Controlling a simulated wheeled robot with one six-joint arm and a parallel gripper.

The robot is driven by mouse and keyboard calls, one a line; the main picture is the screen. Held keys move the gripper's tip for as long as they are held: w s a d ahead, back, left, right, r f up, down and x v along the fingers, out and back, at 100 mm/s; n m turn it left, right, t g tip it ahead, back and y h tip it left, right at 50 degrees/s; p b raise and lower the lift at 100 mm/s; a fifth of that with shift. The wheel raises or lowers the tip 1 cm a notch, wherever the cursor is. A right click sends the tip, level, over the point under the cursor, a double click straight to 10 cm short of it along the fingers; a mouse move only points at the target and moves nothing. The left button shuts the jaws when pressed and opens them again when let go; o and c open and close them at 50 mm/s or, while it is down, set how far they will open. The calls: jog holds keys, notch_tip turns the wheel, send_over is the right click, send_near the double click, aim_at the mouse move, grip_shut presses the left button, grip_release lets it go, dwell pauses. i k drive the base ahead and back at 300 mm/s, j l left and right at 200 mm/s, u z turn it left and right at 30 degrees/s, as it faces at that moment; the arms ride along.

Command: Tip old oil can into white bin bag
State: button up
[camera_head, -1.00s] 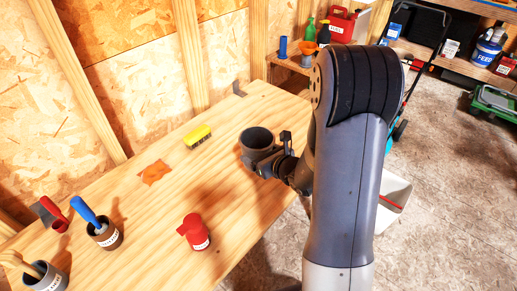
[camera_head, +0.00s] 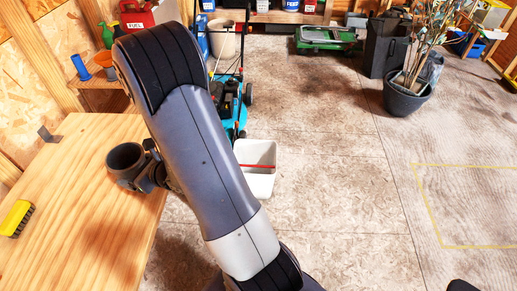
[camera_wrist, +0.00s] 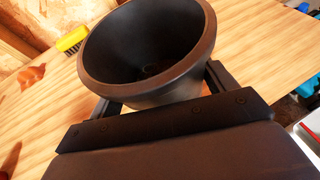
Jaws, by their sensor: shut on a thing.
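A dark grey, open-topped round can (camera_head: 125,158) is held upright at the end of my arm, over the right part of the wooden bench. My gripper (camera_head: 142,177) is shut on it, and in the wrist view the fingers sit on both sides of the can (camera_wrist: 150,88). Its inside looks dark, and whether it holds any liquid cannot be told. No label shows on it. A white open-topped bin (camera_head: 262,183) with a red stripe stands on the floor to the right of the bench, partly hidden behind my arm. It is well apart from the can.
The wooden bench (camera_head: 75,215) carries a yellow brush (camera_head: 17,218) at the left. A teal mower (camera_head: 237,112) stands behind the bin. A potted plant (camera_head: 405,95) and a green machine (camera_head: 328,40) stand farther back. The floor at centre right is clear.

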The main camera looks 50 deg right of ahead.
aim_at(257, 159)
jog(key=i+l, duration=0.1)
jog(key=l, duration=1.05)
jog(key=i+l, duration=0.15)
jog(key=l, duration=0.95)
jog(key=i+z, duration=0.05)
